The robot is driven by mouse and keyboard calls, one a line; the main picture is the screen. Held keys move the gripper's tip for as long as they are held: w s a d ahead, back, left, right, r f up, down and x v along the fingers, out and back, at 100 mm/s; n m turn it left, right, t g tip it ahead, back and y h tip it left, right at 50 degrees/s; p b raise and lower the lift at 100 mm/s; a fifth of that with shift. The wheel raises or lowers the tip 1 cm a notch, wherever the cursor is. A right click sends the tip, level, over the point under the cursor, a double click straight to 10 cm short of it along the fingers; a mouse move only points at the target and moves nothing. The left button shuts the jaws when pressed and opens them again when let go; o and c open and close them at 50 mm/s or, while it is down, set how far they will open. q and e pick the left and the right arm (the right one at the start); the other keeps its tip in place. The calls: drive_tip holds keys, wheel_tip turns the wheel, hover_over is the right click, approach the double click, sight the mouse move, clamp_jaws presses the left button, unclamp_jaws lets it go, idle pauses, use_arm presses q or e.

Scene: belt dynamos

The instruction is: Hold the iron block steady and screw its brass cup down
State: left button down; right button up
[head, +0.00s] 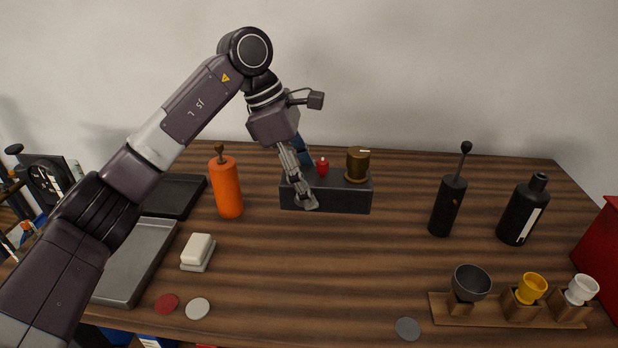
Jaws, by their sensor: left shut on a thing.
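The iron block (342,199) is a long dark grey bar lying on the wooden table near its back. Its brass cup (357,163) stands upright at the block's right end, above a brass ring. A small red knob (322,167) is on the block's top near the middle. My left gripper (306,200) comes down over the block's left part and is shut on it, one finger showing against the front face. The far finger is hidden. The cup is untouched, to the right of my left gripper. My right gripper is not in view.
An orange bottle (228,188) stands left of the block. Black bottles (448,206) (522,212) stand to the right. Trays (135,262) are at the left; a rack (508,312) with small cups is at the front right. The table's middle is clear.

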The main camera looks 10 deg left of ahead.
use_arm(q)
drive_tip(key=shift+f+b, duration=0.8)
drive_tip(key=shift+f, duration=0.7)
wheel_tip(320, 180, down, 8)
drive_tip(key=b, duration=0.4)
drive_tip(key=shift+r+b, duration=0.15)
drive_tip(key=shift+b, duration=0.25)
drive_tip(key=shift+f+b, duration=0.7)
drive_tip(key=shift+f, duration=0.5)
drive_tip(key=shift+f, duration=0.65)
